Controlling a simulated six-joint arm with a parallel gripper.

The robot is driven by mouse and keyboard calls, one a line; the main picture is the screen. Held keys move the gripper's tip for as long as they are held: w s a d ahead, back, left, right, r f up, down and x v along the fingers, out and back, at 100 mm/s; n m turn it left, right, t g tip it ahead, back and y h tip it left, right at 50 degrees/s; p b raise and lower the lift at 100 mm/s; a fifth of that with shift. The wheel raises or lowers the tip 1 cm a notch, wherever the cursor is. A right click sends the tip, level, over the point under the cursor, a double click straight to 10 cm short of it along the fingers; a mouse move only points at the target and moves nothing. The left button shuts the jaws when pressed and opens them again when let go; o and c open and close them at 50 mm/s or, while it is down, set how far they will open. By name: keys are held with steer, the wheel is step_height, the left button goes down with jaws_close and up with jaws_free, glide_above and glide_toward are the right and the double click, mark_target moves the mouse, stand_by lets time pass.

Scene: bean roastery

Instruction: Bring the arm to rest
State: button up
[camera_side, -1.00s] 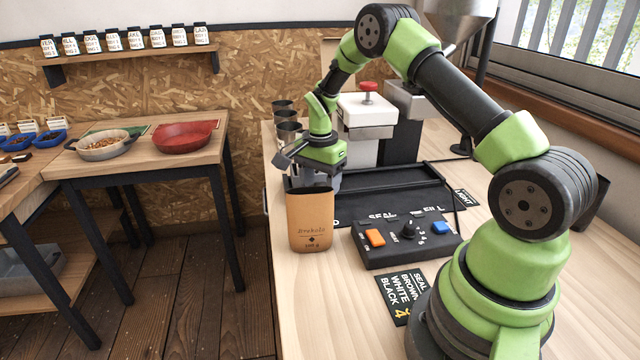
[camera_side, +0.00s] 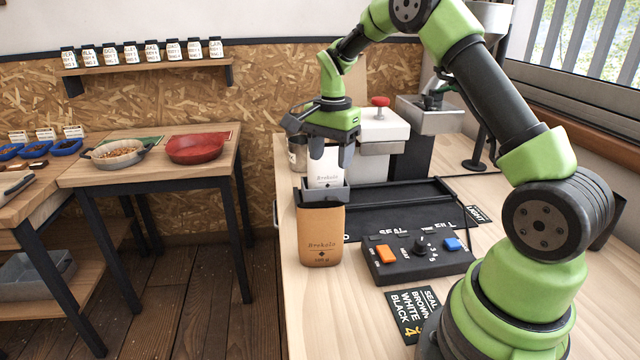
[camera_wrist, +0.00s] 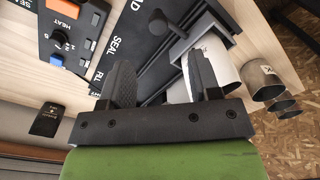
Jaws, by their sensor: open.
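My gripper (camera_side: 331,155) is raised above the bench, its two fingers pointing down and apart with nothing between them. In the wrist view the spread fingers (camera_wrist: 162,85) are also empty. Below it, a brown pouch (camera_side: 321,240) stands upright on the bench. A white pouch (camera_side: 325,168) with the same lettering shows behind it, partly hidden by the gripper and by a grey open-topped piece (camera_side: 337,193). My arm reaches up and over from its base at the right.
The control box (camera_side: 415,258) with orange and blue buttons and the black sealing mat (camera_side: 400,210) lie to the right of the pouch. A white machine with a red knob (camera_side: 380,101) and metal cups (camera_wrist: 259,80) stand behind.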

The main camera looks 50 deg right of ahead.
steer(key=s+a+r+n+t, duration=0.3)
steer(key=s+a+r+n, duration=0.35)
steer(key=a+r, duration=0.5)
steer(key=s+a+r+n+t+y, duration=0.1)
steer(key=s+a+n+t, duration=0.1)
steer(key=s, duration=0.5)
steer(key=s+a+r+n+t+y, duration=0.1)
steer(key=s+a+r+n+t, duration=0.1)
steer(key=s+n, duration=0.3)
steer(key=shift+s+a, duration=0.85)
steer(key=shift+s, duration=0.4)
